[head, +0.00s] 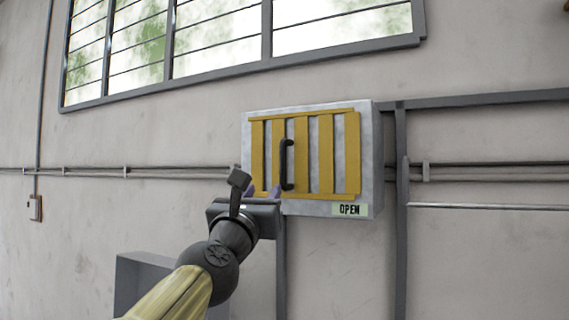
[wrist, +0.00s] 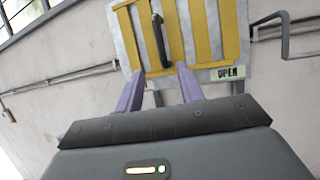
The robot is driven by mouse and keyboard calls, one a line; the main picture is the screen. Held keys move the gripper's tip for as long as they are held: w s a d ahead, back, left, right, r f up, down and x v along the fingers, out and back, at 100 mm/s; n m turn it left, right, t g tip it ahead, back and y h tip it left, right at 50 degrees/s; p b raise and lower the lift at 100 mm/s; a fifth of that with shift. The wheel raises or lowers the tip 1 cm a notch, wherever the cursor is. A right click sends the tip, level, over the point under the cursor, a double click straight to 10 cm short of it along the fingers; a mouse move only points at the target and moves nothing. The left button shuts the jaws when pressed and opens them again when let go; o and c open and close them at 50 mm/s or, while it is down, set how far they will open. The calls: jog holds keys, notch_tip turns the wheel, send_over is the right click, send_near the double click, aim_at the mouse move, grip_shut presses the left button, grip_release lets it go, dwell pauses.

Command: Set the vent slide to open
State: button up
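The vent slide (head: 301,150) is a yellow slatted plate on a grey box (head: 368,150) fixed to the wall. Grey panel shows between its upright slats. A black upright bar handle (head: 287,165) is on the slide, left of its middle. An "OPEN" label (head: 350,210) is at the box's lower right corner. My gripper (head: 263,191) is in front of the box's lower left part, below and left of the handle. In the wrist view the purple fingers of my gripper (wrist: 157,82) are apart with nothing between them; the handle (wrist: 160,42) is beyond them.
Grey pipes (head: 480,170) run along the wall on both sides of the box. A grey frame post (head: 401,220) stands right of the box. A grey box-like thing (head: 140,285) is low at the left, partly behind my arm. A window (head: 220,40) is above.

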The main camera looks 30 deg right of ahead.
aim_at(282, 163)
jog(key=p+x, duration=0.8)
jog(key=x, duration=0.8)
jog(key=shift+a+r+p, duration=0.1)
jog(key=shift+p, duration=0.2)
jog(key=shift+w+d+r+p, duration=0.1)
jog(key=shift+w+d+p, duration=0.25)
jog(key=shift+w+d, duration=0.25)
jog(key=shift+a, duration=0.15)
grip_shut()
